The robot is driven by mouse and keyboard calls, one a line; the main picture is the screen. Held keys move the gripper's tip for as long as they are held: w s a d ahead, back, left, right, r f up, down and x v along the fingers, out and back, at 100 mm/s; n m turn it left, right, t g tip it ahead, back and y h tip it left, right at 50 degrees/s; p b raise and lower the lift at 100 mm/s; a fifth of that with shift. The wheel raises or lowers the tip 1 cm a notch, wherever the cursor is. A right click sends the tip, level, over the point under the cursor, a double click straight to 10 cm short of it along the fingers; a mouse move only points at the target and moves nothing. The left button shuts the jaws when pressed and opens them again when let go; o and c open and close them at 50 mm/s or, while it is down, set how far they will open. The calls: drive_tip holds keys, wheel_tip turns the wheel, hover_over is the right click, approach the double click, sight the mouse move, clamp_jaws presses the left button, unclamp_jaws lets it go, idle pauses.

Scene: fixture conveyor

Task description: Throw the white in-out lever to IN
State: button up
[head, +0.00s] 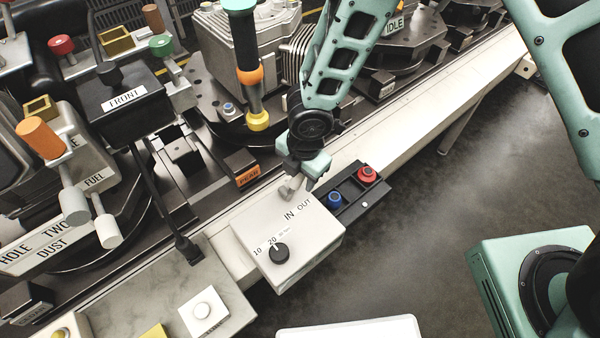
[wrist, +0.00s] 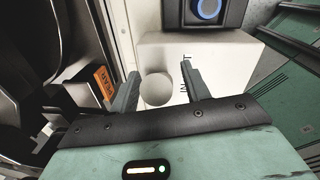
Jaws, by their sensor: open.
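The white box (head: 305,245) carries the printed words IN and OUT along its far edge. In the wrist view a pale round knob, the end of the white lever (wrist: 155,91), sits between my two fingers. My gripper (head: 288,189) is over the far left corner of the box with its jaws open. In the wrist view my gripper (wrist: 160,76) has one finger on each side of the knob, with small gaps visible. In the head view my gripper hides the lever, so I cannot tell which way it leans.
A black dial (head: 279,254) marked 10 and 20 is on the box's near part. A dark panel with a blue button (head: 335,199) and a red button (head: 367,174) adjoins its right side. An orange PEAR block (head: 246,177) lies left. A yellow-tipped hanging tool (head: 257,119) is close behind.

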sight(291, 183)
drive_tip(key=shift+c, duration=0.4)
clamp_jaws()
drive_tip(key=shift+s+a+b, duration=0.1)
drive_tip(key=shift+a+b, duration=0.05)
drive_tip(key=shift+b, duration=0.2)
drive_tip(key=h+b, duration=0.1)
drive_tip(key=a+t+h+b, duration=0.1)
drive_tip(key=b, duration=0.1)
drive_tip(key=shift+s+a+r+t, duration=0.1)
drive_tip(key=shift+s+t, duration=0.2)
drive_tip(key=shift+s, duration=0.05)
drive_tip(key=shift+s+a+r+t+h+b, duration=0.15)
drive_tip(key=shift+s+a+t+h+b, duration=0.2)
drive_tip(key=shift+h+b, duration=0.3)
drive_tip(key=shift+s+a+r+t+h+b, duration=0.15)
drive_tip(key=shift+a+t+h+b, duration=0.15)
drive_tip(key=shift+t+h+b, duration=0.25)
drive_tip(key=shift+s+a+t+h+b, duration=0.5)
drive_tip(key=shift+a+t+h, duration=0.15)
drive_tip(key=shift+h, duration=0.45)
drive_tip(key=shift+s+a+f+n+t+h+b, duration=0.15)
drive_tip(key=shift+s+a+t+h+b, duration=0.1)
drive_tip(key=shift+a+t+h, duration=0.45)
drive_tip(key=shift+s+a+f+n+t+h+b, duration=0.2)
drive_tip(key=shift+t+h, duration=0.25)
drive_tip(key=shift+h, duration=0.45)
drive_tip(key=shift+s, duration=0.1)
